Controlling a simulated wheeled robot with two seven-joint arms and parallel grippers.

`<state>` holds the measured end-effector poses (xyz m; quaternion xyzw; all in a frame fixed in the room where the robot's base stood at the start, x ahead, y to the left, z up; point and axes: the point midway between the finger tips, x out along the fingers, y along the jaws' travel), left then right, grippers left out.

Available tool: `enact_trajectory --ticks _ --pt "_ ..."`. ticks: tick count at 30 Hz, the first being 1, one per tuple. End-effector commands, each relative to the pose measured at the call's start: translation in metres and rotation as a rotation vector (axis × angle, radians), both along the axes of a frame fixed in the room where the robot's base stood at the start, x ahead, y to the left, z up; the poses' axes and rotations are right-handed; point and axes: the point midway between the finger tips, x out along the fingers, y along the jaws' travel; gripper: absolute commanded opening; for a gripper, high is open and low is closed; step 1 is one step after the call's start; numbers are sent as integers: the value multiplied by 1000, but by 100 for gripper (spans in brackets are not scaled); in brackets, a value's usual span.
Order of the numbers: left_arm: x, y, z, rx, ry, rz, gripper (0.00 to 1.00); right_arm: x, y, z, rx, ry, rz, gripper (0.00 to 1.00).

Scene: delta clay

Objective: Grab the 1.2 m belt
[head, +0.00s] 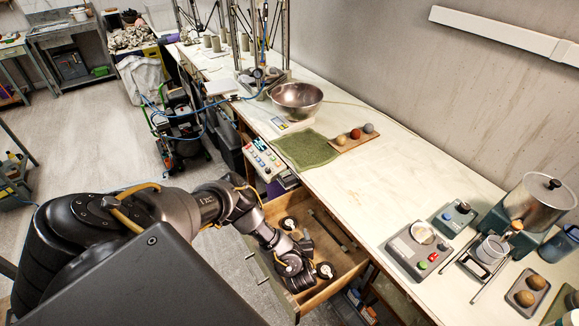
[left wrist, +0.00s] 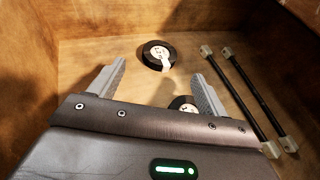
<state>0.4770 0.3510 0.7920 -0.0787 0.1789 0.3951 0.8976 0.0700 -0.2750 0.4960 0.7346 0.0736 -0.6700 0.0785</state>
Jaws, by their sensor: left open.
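Two black coiled belts with white labels lie on the floor of an open wooden drawer in the left wrist view. One coil (left wrist: 153,50) lies ahead, just beyond the fingertips. The other (left wrist: 183,103) lies lower, partly hidden behind my gripper's body. The labels are too small to read, so I cannot tell which is the 1.2 m belt. My left gripper (left wrist: 159,75) is open and empty, its fingers spread above the drawer floor. In the head view, coils show at the drawer's back (head: 288,224) and right side (head: 325,270). My right gripper is not in view.
Two black rods with pale end blocks (left wrist: 240,98) lie at the drawer's right. The drawer's wooden walls (head: 322,297) surround my gripper closely. The worktop (head: 345,185) above holds a metal bowl (head: 297,97), a green mat (head: 303,151) and a control box (head: 420,250).

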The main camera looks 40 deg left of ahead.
Motion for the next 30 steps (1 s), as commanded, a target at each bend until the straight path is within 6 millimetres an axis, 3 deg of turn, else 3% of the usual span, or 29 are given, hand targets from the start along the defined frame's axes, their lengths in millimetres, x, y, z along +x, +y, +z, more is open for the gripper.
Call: enact_trajectory --ticks 9,20,30 --pt "31 34 -23 1 -1 2 77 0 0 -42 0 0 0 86" --pt "37 41 -22 0 0 1 77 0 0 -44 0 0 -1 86" --pt "37 41 -23 0 0 1 35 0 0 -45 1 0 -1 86"
